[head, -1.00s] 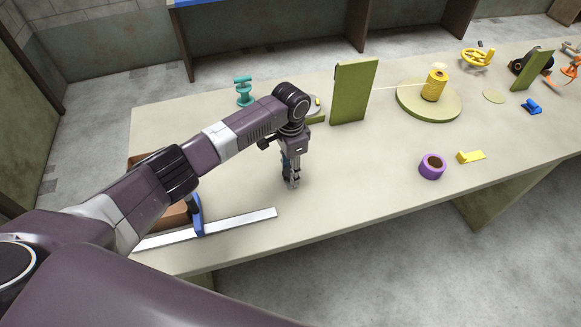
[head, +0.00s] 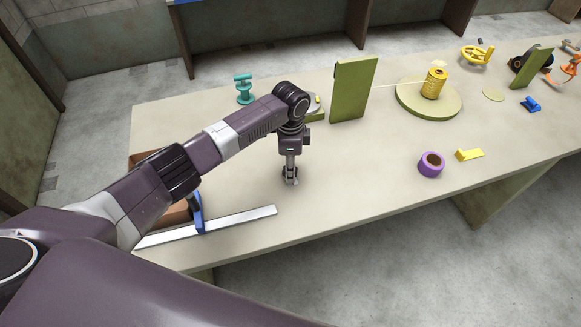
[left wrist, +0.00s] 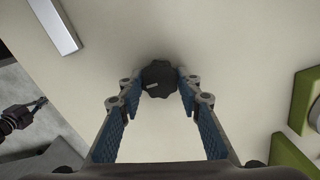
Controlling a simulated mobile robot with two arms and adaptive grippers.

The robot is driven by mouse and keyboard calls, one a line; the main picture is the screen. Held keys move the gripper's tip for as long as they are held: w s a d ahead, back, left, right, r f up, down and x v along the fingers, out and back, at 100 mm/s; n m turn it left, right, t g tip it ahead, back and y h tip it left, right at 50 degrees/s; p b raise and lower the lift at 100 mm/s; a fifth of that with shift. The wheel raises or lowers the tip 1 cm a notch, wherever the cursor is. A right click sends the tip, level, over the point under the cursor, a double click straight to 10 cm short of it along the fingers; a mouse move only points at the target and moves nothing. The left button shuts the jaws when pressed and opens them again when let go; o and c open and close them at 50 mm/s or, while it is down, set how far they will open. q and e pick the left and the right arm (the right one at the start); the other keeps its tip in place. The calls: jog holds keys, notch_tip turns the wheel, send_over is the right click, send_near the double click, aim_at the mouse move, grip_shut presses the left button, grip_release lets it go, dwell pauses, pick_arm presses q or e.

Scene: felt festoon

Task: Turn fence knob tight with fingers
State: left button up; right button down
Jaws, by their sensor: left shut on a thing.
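A black lobed knob (left wrist: 159,78) with a small pale mark sits between the fingertips of my left gripper (left wrist: 160,82) in the left wrist view. The blue-padded fingers are closed on its two sides. In the head view my left gripper (head: 290,178) points straight down at the table, and its fingers hide the knob. A flat metal bar (head: 245,220), maybe the fence, lies at the near left with a blue upright part (head: 197,212) on it. A dark gripper, seemingly my right one (left wrist: 38,104), shows small at the left of the wrist view, over the floor.
A green upright board (head: 353,90) stands behind and right of the gripper. A purple tape roll (head: 431,165) and a yellow piece (head: 469,155) lie to the right. A green disc (head: 412,104) bears a yellow spool (head: 434,84). The table front is mostly clear.

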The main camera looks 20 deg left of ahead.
pick_arm(q)
jog(key=shift+w+r, duration=0.1)
jog(key=o, duration=1.2)
jog(key=shift+c, duration=0.2)
notch_tip(320, 180, up, 12)
